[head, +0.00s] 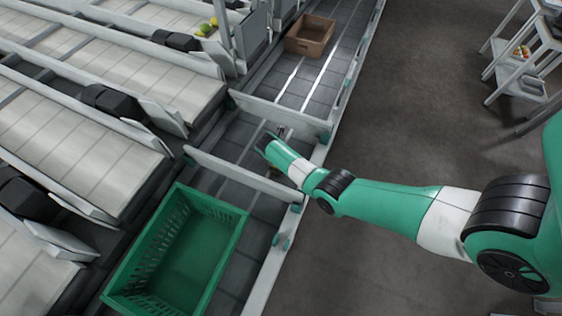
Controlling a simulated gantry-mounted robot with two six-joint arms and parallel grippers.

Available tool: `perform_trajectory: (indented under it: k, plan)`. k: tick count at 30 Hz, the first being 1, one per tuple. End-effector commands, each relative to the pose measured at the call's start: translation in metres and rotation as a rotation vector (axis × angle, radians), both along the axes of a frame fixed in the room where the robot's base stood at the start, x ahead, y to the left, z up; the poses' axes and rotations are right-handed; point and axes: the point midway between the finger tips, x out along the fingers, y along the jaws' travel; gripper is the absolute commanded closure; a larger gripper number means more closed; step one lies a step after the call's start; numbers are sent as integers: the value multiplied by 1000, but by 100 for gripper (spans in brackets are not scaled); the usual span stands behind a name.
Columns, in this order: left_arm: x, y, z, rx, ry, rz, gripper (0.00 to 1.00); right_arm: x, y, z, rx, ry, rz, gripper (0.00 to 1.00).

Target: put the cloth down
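No cloth can be made out in the head view. My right arm comes in from the right and reaches over the conveyor. Its gripper (272,139) is between two pale cross-plates above the dark belt. The gripper is small and partly hidden by the green wrist, so I cannot tell whether it is open or shut or holds anything. My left gripper is not in view.
An empty green crate (191,255) stands on the conveyor at the lower left. A brown box (310,35) is farther up the belt. Pale cross-plates (240,174) border the reach area. Sloping lanes lie left; a shelf rack (520,72) stands right.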

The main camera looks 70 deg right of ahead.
Motion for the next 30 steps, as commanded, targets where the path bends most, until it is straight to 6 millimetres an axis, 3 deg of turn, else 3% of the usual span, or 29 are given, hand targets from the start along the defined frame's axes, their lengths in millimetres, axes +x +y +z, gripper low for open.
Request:
perform_trajectory:
  k: [12, 13, 17, 18, 26, 30]
  plan:
    - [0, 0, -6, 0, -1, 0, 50, 0, 0, -7, -1, -1, 0, 73]
    - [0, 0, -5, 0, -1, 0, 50, 0, 0, -7, 0, -1, 0, 27]
    - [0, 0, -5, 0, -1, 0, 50, -1, 0, -8, 1, 0, 0, 4]
    - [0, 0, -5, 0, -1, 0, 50, -1, 0, -8, 2, 1, 0, 0]
    - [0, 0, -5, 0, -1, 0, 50, -2, 1, -9, 4, 2, 0, 0]
    - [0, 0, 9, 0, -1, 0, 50, -2, 4, 6, 4, 2, 1, 0]
